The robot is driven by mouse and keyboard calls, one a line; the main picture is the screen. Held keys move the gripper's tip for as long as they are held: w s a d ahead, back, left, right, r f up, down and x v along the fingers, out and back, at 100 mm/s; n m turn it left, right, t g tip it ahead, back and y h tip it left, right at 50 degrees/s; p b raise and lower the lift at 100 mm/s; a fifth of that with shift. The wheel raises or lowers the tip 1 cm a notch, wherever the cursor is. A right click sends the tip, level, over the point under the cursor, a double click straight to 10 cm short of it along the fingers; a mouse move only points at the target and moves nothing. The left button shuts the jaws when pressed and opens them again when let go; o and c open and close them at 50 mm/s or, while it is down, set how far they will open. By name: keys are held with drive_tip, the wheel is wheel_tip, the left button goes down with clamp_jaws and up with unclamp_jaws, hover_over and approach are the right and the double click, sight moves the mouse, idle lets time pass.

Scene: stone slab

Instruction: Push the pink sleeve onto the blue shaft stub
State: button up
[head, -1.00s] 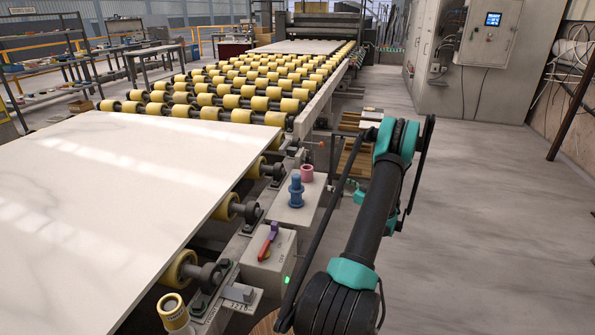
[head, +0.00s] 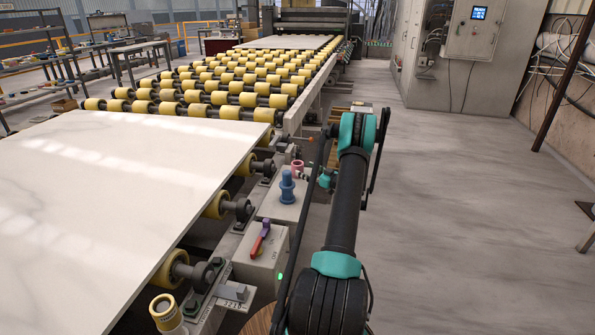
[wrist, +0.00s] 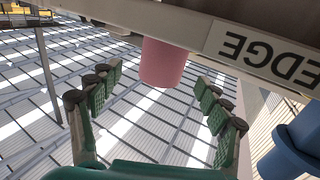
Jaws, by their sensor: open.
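The pink sleeve (head: 298,168) stands on the grey housing beside the conveyor, just behind the blue shaft stub (head: 287,188), apart from it. In the wrist view the sleeve (wrist: 163,62) shows between the two fingers of my gripper (wrist: 158,95). The fingers are open, with a gap on both sides of the sleeve. The blue stub (wrist: 292,148) shows at the right edge of the wrist view. In the head view my gripper (head: 312,173) is just right of the sleeve, partly hidden by my arm.
A control box (head: 258,252) with a red and purple lever (head: 261,238) and a green light stands in front of the stub. A large pale slab (head: 110,210) lies on yellow rollers at left. The floor (head: 460,220) at right is mostly open.

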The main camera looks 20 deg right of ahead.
drive_tip(key=x, duration=0.5)
drive_tip(key=shift+s+a+r, duration=0.1)
drive_tip(key=shift+r, duration=0.2)
drive_tip(key=c, duration=1.3)
